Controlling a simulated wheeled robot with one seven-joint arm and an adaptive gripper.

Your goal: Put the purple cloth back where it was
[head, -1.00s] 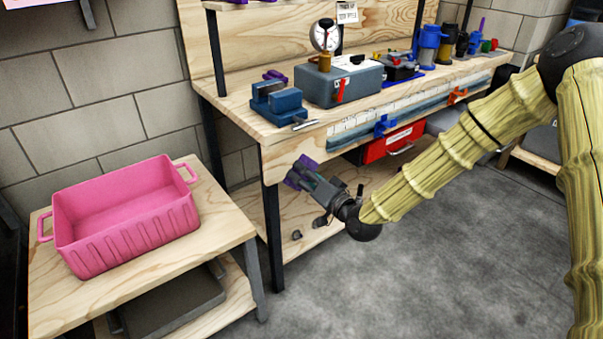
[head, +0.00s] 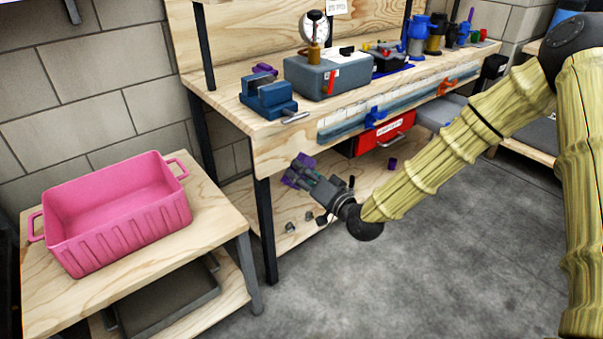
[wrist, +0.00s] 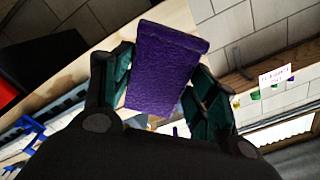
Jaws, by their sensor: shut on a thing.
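My gripper (head: 303,177) is shut on the purple cloth (head: 300,168). In the head view the cloth shows at the fingertips, in front of the workbench and below the front edge of its top in the picture. In the wrist view the cloth (wrist: 167,67) looks like a stiff purple block, held between the two dark green fingers (wrist: 160,88). Part of it is hidden by the gripper in the head view. Where it lay before is not shown.
The workbench top (head: 235,92) carries a blue vise (head: 268,97), a grey box (head: 327,77) and a small purple item (head: 264,69). A pink bin (head: 115,215) stands on a low wooden table (head: 200,245) at left. A red drawer (head: 383,133) hangs under the bench. Grey floor is clear in front.

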